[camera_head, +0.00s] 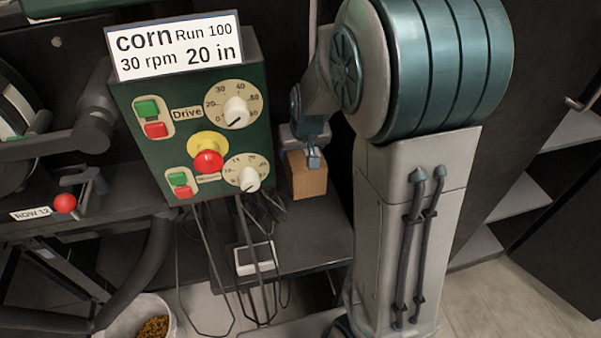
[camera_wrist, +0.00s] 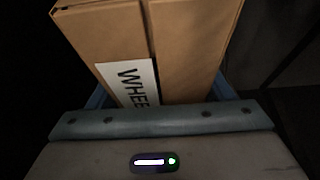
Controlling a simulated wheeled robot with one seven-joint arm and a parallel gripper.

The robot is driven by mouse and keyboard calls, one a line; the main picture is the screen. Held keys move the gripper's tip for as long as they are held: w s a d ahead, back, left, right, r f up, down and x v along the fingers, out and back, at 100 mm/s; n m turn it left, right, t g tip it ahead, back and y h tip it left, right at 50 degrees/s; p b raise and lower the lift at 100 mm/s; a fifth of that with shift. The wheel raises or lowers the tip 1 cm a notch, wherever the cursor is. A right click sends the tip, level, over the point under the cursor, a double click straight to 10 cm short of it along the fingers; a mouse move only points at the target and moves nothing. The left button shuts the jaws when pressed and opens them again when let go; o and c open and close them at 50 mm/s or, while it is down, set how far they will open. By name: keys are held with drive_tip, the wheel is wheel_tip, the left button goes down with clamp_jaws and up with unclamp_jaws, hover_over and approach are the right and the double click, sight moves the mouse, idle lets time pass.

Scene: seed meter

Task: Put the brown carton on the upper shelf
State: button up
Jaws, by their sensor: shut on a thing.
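The brown carton (camera_head: 307,178) is a small cardboard box, seen beside the green control box in the head view. In the wrist view the carton (camera_wrist: 190,50) fills the top middle, with a white label partly reading "WHEE". My gripper (camera_head: 313,158) is shut on the carton from above. In the wrist view the blue fingers of my gripper (camera_wrist: 165,98) show at both sides of it. The carton is just above or on the dark surface; I cannot tell which. Grey shelves (camera_head: 520,195) show at the right, partly hidden by my arm.
The green control box (camera_head: 190,115) with dials and buttons stands close left of the carton. Cables (camera_head: 250,250) hang below it. A dark bench (camera_head: 320,240) lies under the carton. A bucket of grain (camera_head: 150,325) stands at lower left. Floor is clear at lower right.

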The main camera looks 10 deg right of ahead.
drive_tip(key=shift+f+b, duration=0.6)
drive_tip(key=shift+f, duration=2)
drive_tip(key=shift+f, duration=0.2)
drive_tip(key=o, duration=1.4)
drive_tip(key=shift+c, duration=0.2)
drive_tip(key=shift+r, duration=0.1)
